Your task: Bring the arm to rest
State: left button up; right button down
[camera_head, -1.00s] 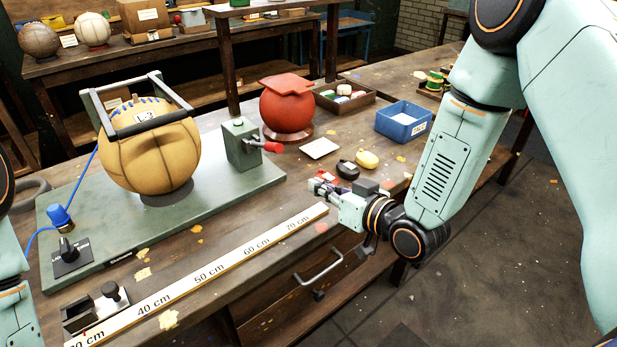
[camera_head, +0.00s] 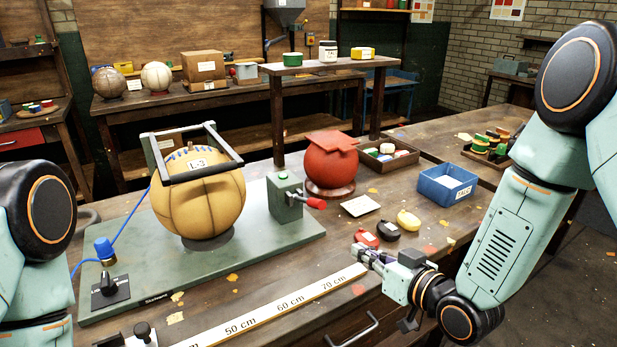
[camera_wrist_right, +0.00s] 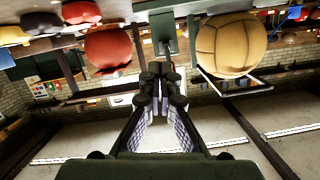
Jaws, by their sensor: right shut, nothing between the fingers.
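My right gripper (camera_head: 366,254) is shut and empty, low over the front edge of the workbench, just beyond the right end of the ruler. In the right wrist view its fingers (camera_wrist_right: 160,72) meet at the tips with nothing between them. A red, a black and a yellow small object lie just past it on the bench. My left arm comes in at the left edge of the head view; its gripper is out of the picture.
A tan leather ball (camera_head: 198,205) sits in a frame on a green base plate (camera_head: 150,285). A red ball (camera_head: 331,168) stands behind, near a blue bin (camera_head: 447,186). A ruler (camera_head: 290,303) lies along the front edge. A drawer handle (camera_head: 352,330) sticks out below. Floor at the right is clear.

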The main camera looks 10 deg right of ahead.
jog(key=s+d+f+m+g+h+b, duration=0.1)
jog(key=s+f+g, duration=0.6)
jog(key=s+f, duration=0.7)
jog(key=s+d+f+m+g+h+b, duration=0.2)
jog(key=s+f, duration=1.2)
jog(key=s, duration=0.7)
jog(key=d+g+h+b, duration=0.1)
jog(key=g+h+b, duration=0.1)
jog(key=g+h, duration=0.1)
jog(key=shift+d+g+b, duration=0.25)
jog(key=shift+g+b, duration=0.15)
jog(key=shift+g, duration=0.5)
jog(key=shift+w, duration=0.1)
